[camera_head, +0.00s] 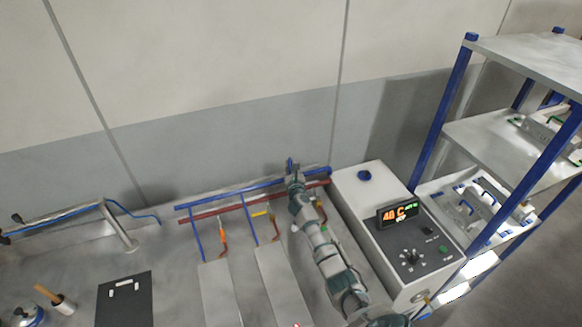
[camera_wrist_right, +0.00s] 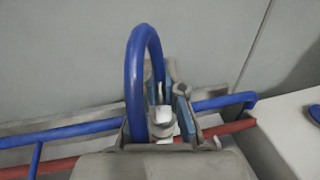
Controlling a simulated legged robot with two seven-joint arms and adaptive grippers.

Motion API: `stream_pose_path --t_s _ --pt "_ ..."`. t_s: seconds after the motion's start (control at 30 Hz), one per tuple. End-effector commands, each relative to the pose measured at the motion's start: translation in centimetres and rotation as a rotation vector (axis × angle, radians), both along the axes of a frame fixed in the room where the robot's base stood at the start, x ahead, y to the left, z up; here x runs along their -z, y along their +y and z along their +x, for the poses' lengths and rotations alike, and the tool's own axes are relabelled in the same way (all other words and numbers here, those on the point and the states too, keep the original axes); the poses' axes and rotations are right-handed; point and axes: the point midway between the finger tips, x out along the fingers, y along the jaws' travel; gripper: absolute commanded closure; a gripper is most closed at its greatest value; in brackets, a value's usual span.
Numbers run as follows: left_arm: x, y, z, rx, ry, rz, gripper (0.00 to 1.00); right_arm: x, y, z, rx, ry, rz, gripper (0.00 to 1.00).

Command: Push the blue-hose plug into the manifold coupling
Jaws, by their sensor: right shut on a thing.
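My right gripper (camera_head: 293,174) is over the manifold's blue pipe (camera_head: 262,186) in the head view. In the right wrist view the gripper (camera_wrist_right: 166,118) is shut on the blue-hose plug, which shows as a whitish piece (camera_wrist_right: 163,122) between the fingers. The blue hose (camera_wrist_right: 137,75) loops up beside the fingers. The manifold's blue pipe (camera_wrist_right: 70,134) and red pipe (camera_wrist_right: 225,129) run behind the gripper. The coupling is hidden by the gripper, so I cannot tell whether the plug touches it. My left gripper is out of view.
A control box (camera_head: 360,203) with a lit display (camera_head: 398,213) stands right of my right arm. A blue-posted shelf (camera_head: 480,135) is farther right. Flat grey plates (camera_head: 220,290) lie below the pipes. A dark mat (camera_head: 124,305) and a wooden-handled tool (camera_head: 55,299) are at left.

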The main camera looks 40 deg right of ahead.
Motion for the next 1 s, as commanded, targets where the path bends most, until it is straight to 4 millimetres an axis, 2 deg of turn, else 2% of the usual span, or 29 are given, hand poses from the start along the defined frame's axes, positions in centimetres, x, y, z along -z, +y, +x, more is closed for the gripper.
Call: stream_pose_path --t_s 0.2,0.23,0.33,0.73,0.87,1.0 --pt "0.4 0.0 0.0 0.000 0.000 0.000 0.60 0.7 0.0 0.0 0.000 0.003 0.001 1.00" --pt "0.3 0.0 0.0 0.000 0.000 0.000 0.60 0.7 0.0 0.0 0.000 0.003 0.001 0.86" --pt "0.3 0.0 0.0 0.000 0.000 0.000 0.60 0.6 0.0 0.0 0.000 0.003 0.001 0.62" --pt "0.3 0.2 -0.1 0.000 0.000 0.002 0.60 0.7 0.2 -0.5 0.002 0.003 0.001 0.62" --pt "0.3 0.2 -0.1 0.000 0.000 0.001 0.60 0.6 1.0 -2.0 0.001 0.003 -0.002 0.62" --pt "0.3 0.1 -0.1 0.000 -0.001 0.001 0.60 0.7 2.5 -4.4 -0.001 0.004 0.000 0.62"
